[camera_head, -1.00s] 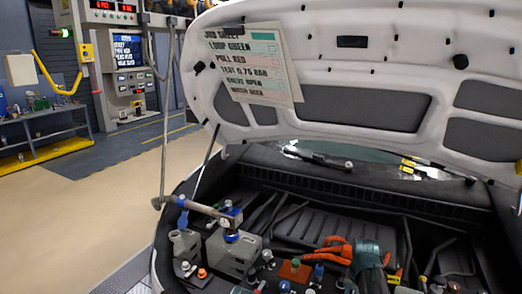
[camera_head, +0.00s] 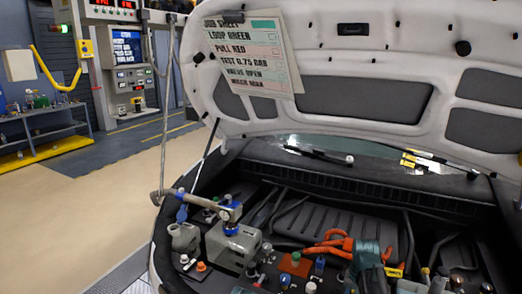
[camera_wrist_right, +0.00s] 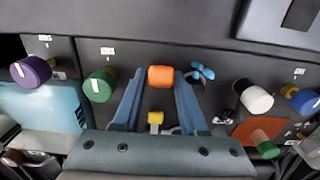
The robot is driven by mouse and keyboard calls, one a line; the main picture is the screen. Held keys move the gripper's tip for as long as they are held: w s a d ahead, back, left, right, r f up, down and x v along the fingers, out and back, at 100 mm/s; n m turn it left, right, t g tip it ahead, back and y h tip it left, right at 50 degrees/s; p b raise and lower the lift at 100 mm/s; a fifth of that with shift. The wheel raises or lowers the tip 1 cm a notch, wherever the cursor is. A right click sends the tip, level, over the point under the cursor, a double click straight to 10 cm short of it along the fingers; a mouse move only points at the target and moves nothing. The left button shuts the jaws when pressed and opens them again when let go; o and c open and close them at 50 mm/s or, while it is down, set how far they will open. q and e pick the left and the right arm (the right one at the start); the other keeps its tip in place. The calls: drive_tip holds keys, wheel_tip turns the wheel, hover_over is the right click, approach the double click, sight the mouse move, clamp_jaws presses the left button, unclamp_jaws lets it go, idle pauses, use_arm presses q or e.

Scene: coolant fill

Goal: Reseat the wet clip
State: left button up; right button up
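In the right wrist view my right gripper (camera_wrist_right: 158,82) has its two blue fingers apart. An orange cap (camera_wrist_right: 160,76) shows between the fingertips, with a thin gap on each side; I cannot tell whether it is level with the tips or beyond them. A small yellow part (camera_wrist_right: 157,117) on a pale stem shows nearer, between the fingers. I cannot make out which part is the wet clip. Neither gripper can be made out in the head view, which shows the open engine bay. My left gripper is not in view.
Purple (camera_wrist_right: 31,71), green (camera_wrist_right: 99,86), white (camera_wrist_right: 254,97) and blue (camera_wrist_right: 304,101) caps flank the fingers. A blue-ended pipe tool (camera_head: 190,199) stands over a grey housing (camera_head: 233,250). A job sheet (camera_head: 250,55) hangs on the raised hood (camera_head: 360,98).

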drive_tip(key=shift+c, duration=0.9)
drive_tip(key=shift+w+d+r, duration=0.15)
drive_tip(key=shift+w+r, duration=0.05)
drive_tip(key=shift+w, duration=0.1)
clamp_jaws()
drive_tip(key=shift+w+d+r+p, duration=0.15)
drive_tip(key=shift+w+r+p, duration=0.05)
drive_tip(key=shift+w+p, duration=0.15)
drive_tip(key=shift+w+d+r+p, duration=0.3)
drive_tip(key=shift+w+d, duration=0.05)
drive_tip(key=shift+w, duration=0.35)
drive_tip(key=shift+o, duration=1.7)
unclamp_jaws()
drive_tip(key=shift+s, duration=0.1)
